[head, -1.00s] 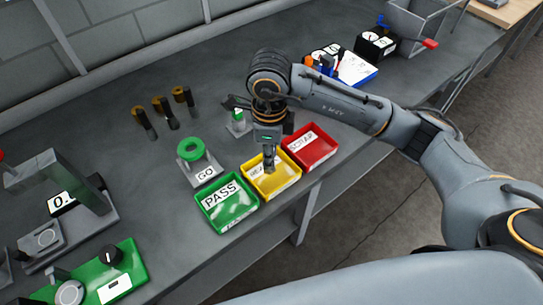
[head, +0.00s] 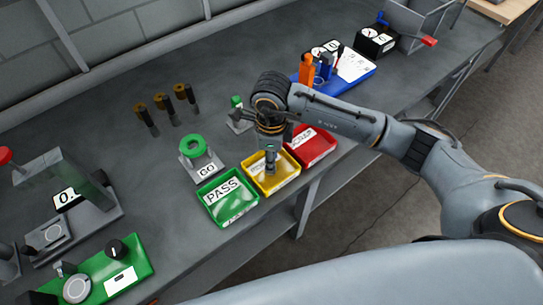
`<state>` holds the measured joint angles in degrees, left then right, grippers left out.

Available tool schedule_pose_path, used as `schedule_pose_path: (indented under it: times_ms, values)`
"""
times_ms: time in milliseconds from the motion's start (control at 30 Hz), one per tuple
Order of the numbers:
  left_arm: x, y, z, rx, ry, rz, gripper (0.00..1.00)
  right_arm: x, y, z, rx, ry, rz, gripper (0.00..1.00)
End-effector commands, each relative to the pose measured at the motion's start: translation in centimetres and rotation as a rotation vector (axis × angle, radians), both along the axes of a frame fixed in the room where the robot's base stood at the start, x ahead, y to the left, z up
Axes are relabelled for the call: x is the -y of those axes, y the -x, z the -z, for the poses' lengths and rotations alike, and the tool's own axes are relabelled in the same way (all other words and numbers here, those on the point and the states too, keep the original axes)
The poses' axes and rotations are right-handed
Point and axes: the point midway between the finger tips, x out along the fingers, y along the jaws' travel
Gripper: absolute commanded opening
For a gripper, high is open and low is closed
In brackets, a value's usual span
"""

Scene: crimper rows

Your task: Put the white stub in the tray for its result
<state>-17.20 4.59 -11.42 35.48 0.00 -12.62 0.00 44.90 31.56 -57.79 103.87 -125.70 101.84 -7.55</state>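Three trays stand in a row at the bench's front edge: a green tray marked PASS (head: 233,208), a yellow tray (head: 261,185) whose label is partly covered, and a red tray marked SCRAP (head: 318,150). My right gripper (head: 270,168) points down over the yellow tray, low and close to its inside. Its fingers look narrow, but I cannot tell whether they are open or shut. I cannot make out the white stub; it may be hidden by the gripper. My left gripper is out of view.
A small green-topped gauge (head: 238,115) stands behind my gripper. Several dark brown-topped tools (head: 148,116) stand farther back. A grey device with a display (head: 70,195) and a green board (head: 110,275) occupy the left.

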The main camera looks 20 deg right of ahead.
Motion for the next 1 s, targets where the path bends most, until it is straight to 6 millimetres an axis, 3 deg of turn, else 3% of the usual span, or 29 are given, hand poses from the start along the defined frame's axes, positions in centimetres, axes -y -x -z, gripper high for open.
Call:
schedule_pose_path:
  times_ms: [467, 800, 1000]
  values:
    - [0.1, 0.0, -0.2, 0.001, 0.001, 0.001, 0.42, 0.0, -0.1, -0.7, 0.003, -0.001, 0.000, 0.46]
    - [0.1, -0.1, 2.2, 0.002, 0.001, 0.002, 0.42, 0.0, -0.1, -7.6, 0.008, -0.001, -0.002, 0.46]
    - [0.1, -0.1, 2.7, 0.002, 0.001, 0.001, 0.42, 0.0, -0.1, -11.1, 0.004, 0.001, 0.001, 0.46]
